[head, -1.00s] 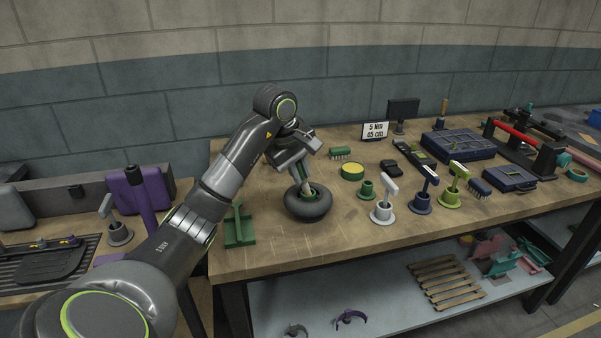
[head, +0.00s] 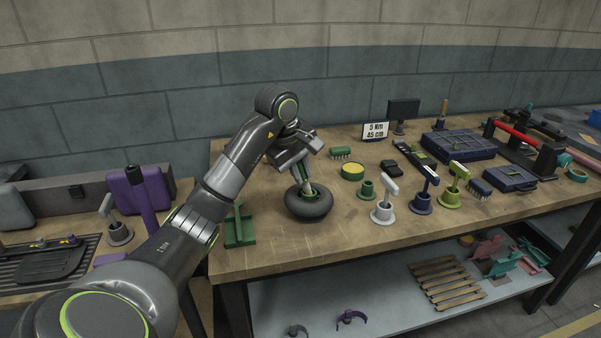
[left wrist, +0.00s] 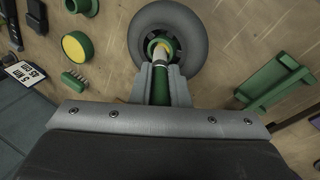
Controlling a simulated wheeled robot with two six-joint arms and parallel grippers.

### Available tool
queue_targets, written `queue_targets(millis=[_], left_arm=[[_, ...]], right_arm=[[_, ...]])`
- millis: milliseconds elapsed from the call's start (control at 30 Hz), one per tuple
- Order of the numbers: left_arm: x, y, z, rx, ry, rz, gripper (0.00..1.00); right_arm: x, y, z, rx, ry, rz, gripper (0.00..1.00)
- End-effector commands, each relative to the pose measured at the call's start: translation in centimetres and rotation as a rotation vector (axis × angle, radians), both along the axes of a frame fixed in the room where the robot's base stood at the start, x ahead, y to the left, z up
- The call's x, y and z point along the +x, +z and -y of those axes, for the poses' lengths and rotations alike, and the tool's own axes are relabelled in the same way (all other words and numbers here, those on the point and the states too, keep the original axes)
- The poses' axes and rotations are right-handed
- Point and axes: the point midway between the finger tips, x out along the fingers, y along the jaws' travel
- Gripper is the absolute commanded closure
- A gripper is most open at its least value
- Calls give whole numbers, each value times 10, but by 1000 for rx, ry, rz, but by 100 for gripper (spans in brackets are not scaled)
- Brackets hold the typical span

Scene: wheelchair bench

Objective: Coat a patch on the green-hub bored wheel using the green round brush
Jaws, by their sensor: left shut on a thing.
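The green-hub wheel (head: 309,207) lies flat on the bench as a dark grey tyre around a green hub. It also shows at the top of the left wrist view (left wrist: 192,22). My left gripper (head: 302,172) is above the wheel, shut on the green round brush (left wrist: 160,88). The brush has a green handle and a pale tip with yellow on it, pointing down at the hub. The tip overlaps the hub in the left wrist view; whether it touches cannot be told. My right gripper is out of view.
A green pot with yellow contents (head: 352,172) stands behind and right of the wheel. A green stand (head: 240,230) is to its left. A green empty holder (head: 366,190), a green scrub brush (head: 340,153) and several coloured handled tools in holders stand right. The bench front is clear.

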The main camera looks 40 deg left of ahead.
Motion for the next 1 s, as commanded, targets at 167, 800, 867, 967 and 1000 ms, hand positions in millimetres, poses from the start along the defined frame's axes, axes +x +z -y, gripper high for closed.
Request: queue_targets(millis=[167,800,867,967,1000], left_arm=[[1,1,9,-3,-3,2,100],[-13,3,-3,-2,-2,0,100],[-13,3,-3,-2,-2,0,100],[-13,5,-3,-2,-2,0,100],[-13,7,-3,-2,-2,0,100]], right_arm=[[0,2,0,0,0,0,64],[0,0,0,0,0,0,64],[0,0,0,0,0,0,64],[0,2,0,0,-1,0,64],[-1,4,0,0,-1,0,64]])
